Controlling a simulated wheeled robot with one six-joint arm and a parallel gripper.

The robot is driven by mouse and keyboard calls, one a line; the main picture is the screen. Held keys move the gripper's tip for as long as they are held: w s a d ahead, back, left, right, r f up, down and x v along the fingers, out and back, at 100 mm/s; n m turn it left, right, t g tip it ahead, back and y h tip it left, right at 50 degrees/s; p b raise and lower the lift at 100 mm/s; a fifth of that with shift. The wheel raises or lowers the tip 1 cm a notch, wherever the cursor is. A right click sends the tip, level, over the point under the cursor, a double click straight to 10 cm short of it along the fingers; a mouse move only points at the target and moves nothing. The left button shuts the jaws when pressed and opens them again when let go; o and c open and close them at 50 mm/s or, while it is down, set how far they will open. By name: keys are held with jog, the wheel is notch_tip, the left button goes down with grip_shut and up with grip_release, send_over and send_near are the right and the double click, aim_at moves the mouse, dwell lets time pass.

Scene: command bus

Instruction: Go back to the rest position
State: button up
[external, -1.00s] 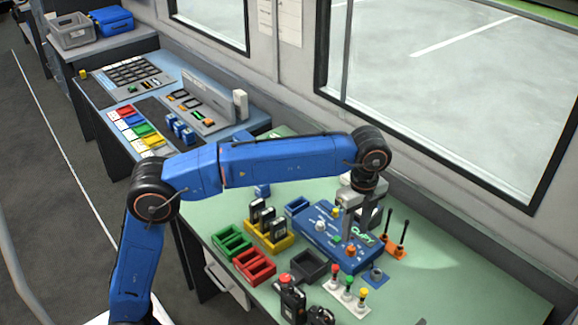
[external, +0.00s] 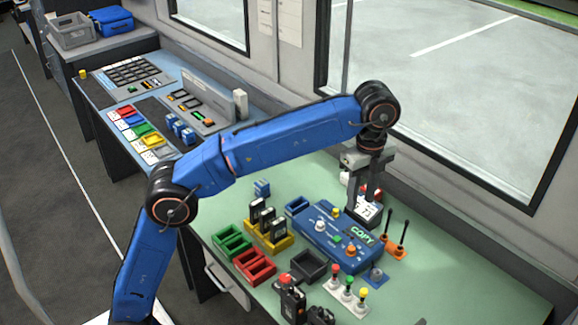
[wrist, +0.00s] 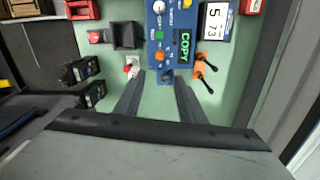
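My gripper (external: 366,188) hangs above the back of the green desk, over the far side of the blue COPY box (external: 325,238). In the wrist view its two fingers (wrist: 158,92) stand apart with nothing between them. The blue box (wrist: 159,48) has several knobs and a green COPY label. A white display reading 5 and 73 (wrist: 215,22) stands beside it, and shows just below the gripper in the external view (external: 366,209). My arm is bent, with its upper link reaching across the desk.
Two orange-based levers (external: 397,240) stand right of the box. Yellow (external: 284,244), red (external: 262,276) and green (external: 232,253) trays lie left. The desk's right part is clear.

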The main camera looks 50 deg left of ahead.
jog(key=shift+a, duration=0.1)
dwell(0.3)
jog(key=s+a+f+n+t, duration=0.1)
jog(key=s+a+f+n, duration=0.3)
jog(key=s+a, duration=0.55)
jog(key=s+a+f+n+t, duration=0.1)
jog(key=s+a+n, duration=0.5)
jog(key=a, duration=0.7)
jog(key=s+a+f+n, duration=0.2)
jog(key=s+f, duration=0.1)
jog(key=s, duration=0.1)
jog(key=s+a+f+n+t, duration=0.1)
jog(key=s+a+f+n, duration=0.1)
jog(key=s+a+f, duration=0.1)
jog(key=s+a+f+n, duration=0.1)
jog(key=s+a+f, duration=0.2)
jog(key=s+f, duration=0.2)
jog(key=shift+s+a+n+t, duration=0.15)
jog(key=shift+a+n+t, duration=0.05)
jog(key=shift+n+t, duration=0.2)
jog(key=s+a+f+n, duration=0.2)
jog(key=s+f, duration=0.2)
jog(key=f, duration=0.3)
jog(key=s+a+f+n+t, duration=0.1)
jog(key=s+a+f+n, duration=0.1)
jog(key=f, duration=0.5)
jog(key=shift+s+a, duration=0.75)
jog(key=shift+s, duration=0.5)
